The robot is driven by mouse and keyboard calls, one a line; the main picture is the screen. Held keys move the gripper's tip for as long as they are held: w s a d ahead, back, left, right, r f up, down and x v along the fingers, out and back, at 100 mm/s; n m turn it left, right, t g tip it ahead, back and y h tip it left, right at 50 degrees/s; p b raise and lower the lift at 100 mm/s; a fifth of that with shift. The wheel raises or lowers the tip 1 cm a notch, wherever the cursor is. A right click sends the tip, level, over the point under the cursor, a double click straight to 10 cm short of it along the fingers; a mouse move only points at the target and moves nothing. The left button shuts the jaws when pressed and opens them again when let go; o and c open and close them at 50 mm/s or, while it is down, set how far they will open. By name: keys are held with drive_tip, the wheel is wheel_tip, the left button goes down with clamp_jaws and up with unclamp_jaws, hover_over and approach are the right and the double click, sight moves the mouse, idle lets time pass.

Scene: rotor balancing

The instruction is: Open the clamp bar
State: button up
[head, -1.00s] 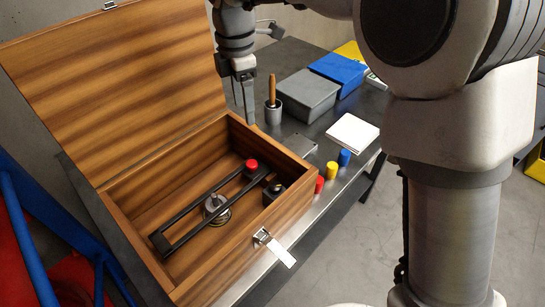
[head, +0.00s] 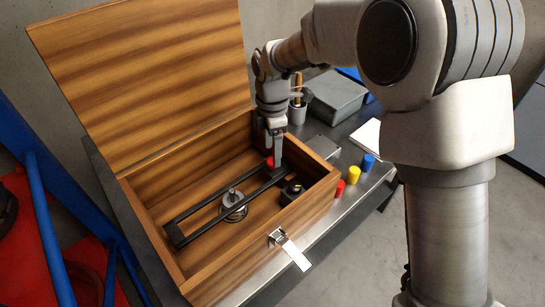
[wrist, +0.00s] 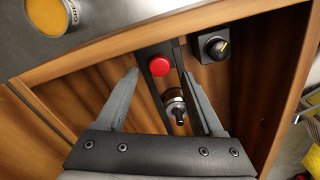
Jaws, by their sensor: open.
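The clamp bar (head: 207,216) is a long black open frame lying across the inside of the wooden box, with a red knob (head: 270,162) at its far right end. In the wrist view the red knob (wrist: 159,66) shows beyond and between my finger tips. My gripper (head: 275,150) is at the knob end of the bar, with its fingers apart; in the wrist view the open fingers (wrist: 160,75) hold nothing. Whether a finger touches the knob cannot be told. A metal rotor on a spindle (head: 232,198) stands under the bar, partly hidden by it.
The wooden box (head: 308,210) has its lid (head: 150,80) raised at the back. A black dial block (head: 291,192) sits inside, close to the bar. Red (head: 340,188), yellow (head: 354,173) and blue (head: 368,162) cylinders stand outside on the table.

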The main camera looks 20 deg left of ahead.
drive_tip(key=shift+f, duration=1.7)
clamp_jaws()
